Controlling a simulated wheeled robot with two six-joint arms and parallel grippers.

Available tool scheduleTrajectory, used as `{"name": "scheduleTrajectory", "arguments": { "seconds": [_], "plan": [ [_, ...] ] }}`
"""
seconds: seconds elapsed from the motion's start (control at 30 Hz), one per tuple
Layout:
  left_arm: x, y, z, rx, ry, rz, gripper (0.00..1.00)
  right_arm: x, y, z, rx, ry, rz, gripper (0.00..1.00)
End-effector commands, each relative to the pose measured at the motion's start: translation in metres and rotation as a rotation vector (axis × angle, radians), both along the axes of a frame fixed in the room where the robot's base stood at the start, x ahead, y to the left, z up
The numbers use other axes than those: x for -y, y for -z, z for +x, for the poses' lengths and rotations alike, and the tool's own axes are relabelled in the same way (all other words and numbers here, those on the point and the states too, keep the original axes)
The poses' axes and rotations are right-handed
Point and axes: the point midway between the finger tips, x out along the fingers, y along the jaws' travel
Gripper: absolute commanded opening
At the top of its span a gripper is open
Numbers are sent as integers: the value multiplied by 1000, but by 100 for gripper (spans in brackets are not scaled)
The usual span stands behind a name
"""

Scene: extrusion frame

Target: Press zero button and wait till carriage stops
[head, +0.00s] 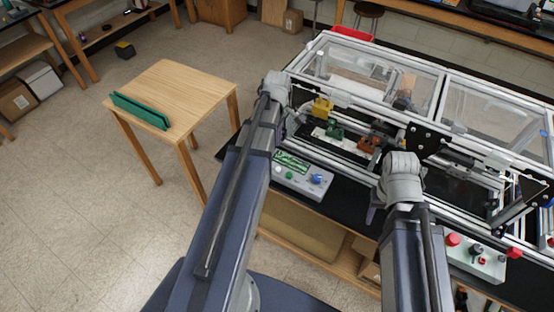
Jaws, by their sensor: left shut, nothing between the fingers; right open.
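A grey control box (304,186) with a green display, a green button (289,175) and a blue knob or button (316,179) sits on the black bench top at the front of the extrusion frame. I cannot read which button is zero. A black plate (428,140) on the frame's rails may be the carriage. My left gripper (291,126) is shut and empty, above and behind the control box and apart from its buttons; it is small and partly hidden by my wrist. My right gripper (373,212) is open and empty, to the right of the box, mostly hidden by its wrist.
A second box (474,262) with red buttons stands at the right. Yellow (322,107), green (335,130) and orange-brown (368,145) parts sit inside the frame (385,50). A wooden table (185,92) with a green tray-like object (140,111) stands at left; the floor there is free.

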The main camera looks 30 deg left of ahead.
Motion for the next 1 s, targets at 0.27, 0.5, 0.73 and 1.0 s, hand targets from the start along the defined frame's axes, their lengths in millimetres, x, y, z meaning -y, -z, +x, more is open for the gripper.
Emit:
{"name": "scheduleTrajectory", "arguments": {
  "seconds": [0.27, 0.5, 0.73, 1.0],
  "plan": [
    [-2, 0, 0, 1, -13, -1, 0, 0, 0, 0, 0, 0, 0, 50],
    [-2, 3, 0, 1, -11, -1, 0, 0, 3, 0, 0, 0, 0, 50],
    [-2, 21, 0, 1, -11, -1, 0, 0, 21, 0, 1, 0, 0, 50],
    [-2, 56, 0, 1, -10, -1, 0, 0, 56, 0, 1, -6, -1, 50]
  ]
}}
